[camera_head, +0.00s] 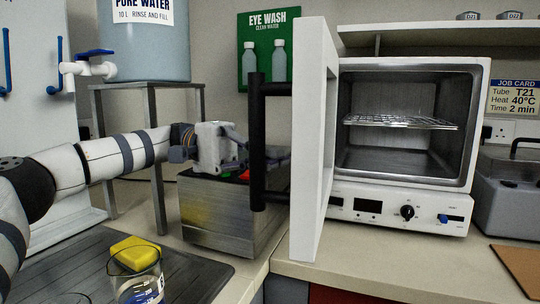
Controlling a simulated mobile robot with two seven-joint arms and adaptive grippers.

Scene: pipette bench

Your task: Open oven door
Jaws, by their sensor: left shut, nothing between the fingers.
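The white oven (400,195) stands on the bench at the right, with its cavity and wire rack (400,121) in plain view. Its door (309,140) is open and swung out on the left side, seen nearly edge-on. A black vertical bar handle (257,150) is on the door's left face. My left gripper (280,158) is shut and empty. Its fingers reach behind the handle bar, toward the door's face. The bar hides part of the fingers, and I cannot tell whether they touch it or the door. My right gripper is not in view.
A metal box (223,215) stands under my left gripper. A water tank (142,45) on a metal stand is behind my left arm. A beaker (137,279) and yellow sponge (135,252) are at the front left. A grey device (510,195) stands right of the oven.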

